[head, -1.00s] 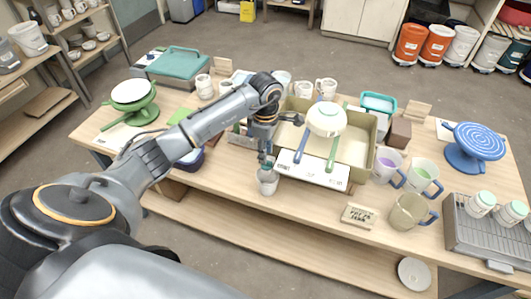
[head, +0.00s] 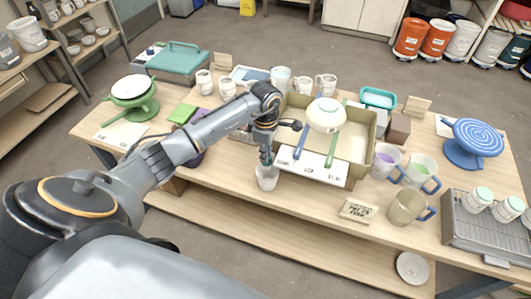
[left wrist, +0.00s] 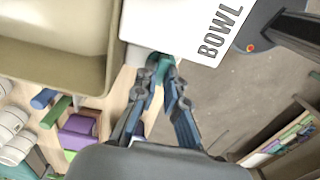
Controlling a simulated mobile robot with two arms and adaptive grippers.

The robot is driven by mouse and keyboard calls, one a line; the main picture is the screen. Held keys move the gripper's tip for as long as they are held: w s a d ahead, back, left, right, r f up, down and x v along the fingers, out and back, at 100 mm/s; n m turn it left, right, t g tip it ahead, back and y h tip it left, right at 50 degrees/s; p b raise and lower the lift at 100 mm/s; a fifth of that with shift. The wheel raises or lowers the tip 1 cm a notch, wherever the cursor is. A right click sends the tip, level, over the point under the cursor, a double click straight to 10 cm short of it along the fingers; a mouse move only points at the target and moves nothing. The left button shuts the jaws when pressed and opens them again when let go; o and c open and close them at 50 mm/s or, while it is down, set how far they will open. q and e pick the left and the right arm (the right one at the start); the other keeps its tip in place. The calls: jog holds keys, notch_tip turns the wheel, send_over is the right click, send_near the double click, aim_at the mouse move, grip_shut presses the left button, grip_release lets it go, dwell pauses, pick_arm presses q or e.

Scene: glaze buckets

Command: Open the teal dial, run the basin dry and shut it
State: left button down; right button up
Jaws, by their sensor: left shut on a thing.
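The beige basin (head: 362,148) stands mid-table with a white front panel (head: 310,167); its wall also fills the upper left of the left wrist view (left wrist: 60,75). My left gripper (head: 266,160) is at the basin's front left corner, just above a white cup (head: 267,180). In the left wrist view its fingers (left wrist: 165,85) are closed around a small teal piece (left wrist: 164,70), which looks like the dial, beside the panel lettered BOWL (left wrist: 215,30). The fingers hide most of it, so its turn cannot be told. My right gripper is not in view.
A white bowl (head: 326,118) sits over the basin, with a blue handle (head: 300,141) and a green handle (head: 332,150) at its front. A green stand (head: 135,104) is at the left.

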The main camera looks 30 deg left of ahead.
pick_arm(q)
jog(key=shift+a+f+n+b, duration=0.1)
jog(key=shift+n+b, duration=0.8)
jog(key=shift+b, duration=0.05)
jog(key=n+b, duration=0.2)
jog(key=n, duration=0.1)
jog(key=shift+n, duration=0.3)
jog(key=n+b, duration=0.2)
jog(key=n, duration=0.2)
jog(key=shift+s, duration=0.1)
jog(key=shift+d+n+b, duration=0.15)
jog(key=shift+n+b, duration=0.25)
jog(key=shift+n, duration=1)
jog(key=shift+d+n+b, duration=0.1)
jog(key=shift+n+b, duration=0.25)
jog(key=shift+n, duration=1.05)
